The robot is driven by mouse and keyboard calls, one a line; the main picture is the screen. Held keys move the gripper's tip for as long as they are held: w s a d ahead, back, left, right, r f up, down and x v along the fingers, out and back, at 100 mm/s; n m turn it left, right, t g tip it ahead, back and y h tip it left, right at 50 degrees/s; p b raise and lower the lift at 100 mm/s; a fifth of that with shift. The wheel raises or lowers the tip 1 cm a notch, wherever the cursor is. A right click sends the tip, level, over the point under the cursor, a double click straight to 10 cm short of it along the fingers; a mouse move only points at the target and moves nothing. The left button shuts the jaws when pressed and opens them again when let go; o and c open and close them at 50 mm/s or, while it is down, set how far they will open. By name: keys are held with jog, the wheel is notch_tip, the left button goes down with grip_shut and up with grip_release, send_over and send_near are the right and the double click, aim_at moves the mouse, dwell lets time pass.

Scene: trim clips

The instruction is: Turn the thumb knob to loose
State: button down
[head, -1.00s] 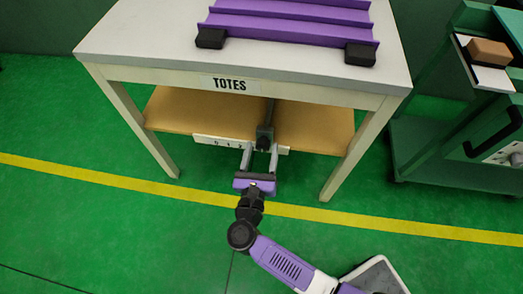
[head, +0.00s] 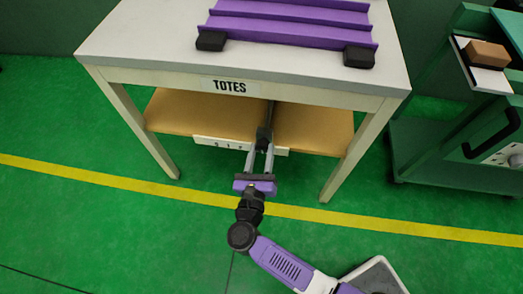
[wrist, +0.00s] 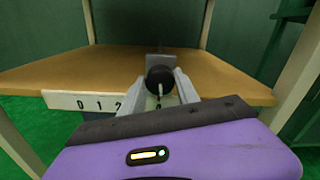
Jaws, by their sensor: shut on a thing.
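The thumb knob (wrist: 159,80) is a round black knob with a pale pointer line on its face, at the front of the lower shelf under the table. The pointer looks close to upright in the wrist view. In the head view the knob (head: 264,136) is small and dark. My gripper (head: 261,148) reaches in from the front, its two grey fingers closed on the knob's left and right sides. The fingers (wrist: 160,92) hide the knob's flanks and part of the scale behind it.
A white scale strip (wrist: 80,102) with digits runs along the shelf edge. The wooden shelf (head: 315,130) looks bare beside the knob. The table (head: 150,40) carries a purple ribbed piece (head: 290,25) with black end blocks. A green cart (head: 440,150) stands at right.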

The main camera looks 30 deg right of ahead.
jog(key=n+p, duration=0.2)
jog(key=n, duration=0.3)
jog(key=n+p, duration=0.1)
jog(key=n, duration=0.3)
jog(key=shift+n+p, duration=0.3)
jog(key=shift+n, duration=0.1)
jog(key=n+p, duration=0.1)
jog(key=n, duration=0.3)
jog(key=shift+n+p, duration=0.3)
jog(key=n+p, duration=0.1)
jog(key=n, duration=0.3)
jog(key=shift+n, duration=0.3)
jog(key=n+p, duration=0.2)
jog(key=n, duration=0.2)
jog(key=n+p, duration=0.1)
jog(key=n, duration=0.3)
jog(key=n+p, duration=0.1)
jog(key=n, duration=0.3)
jog(key=shift+f, duration=0.1)
jog(key=shift+n+p, duration=0.55)
jog(key=shift+n, duration=1.15)
jog(key=shift+s+f, duration=0.1)
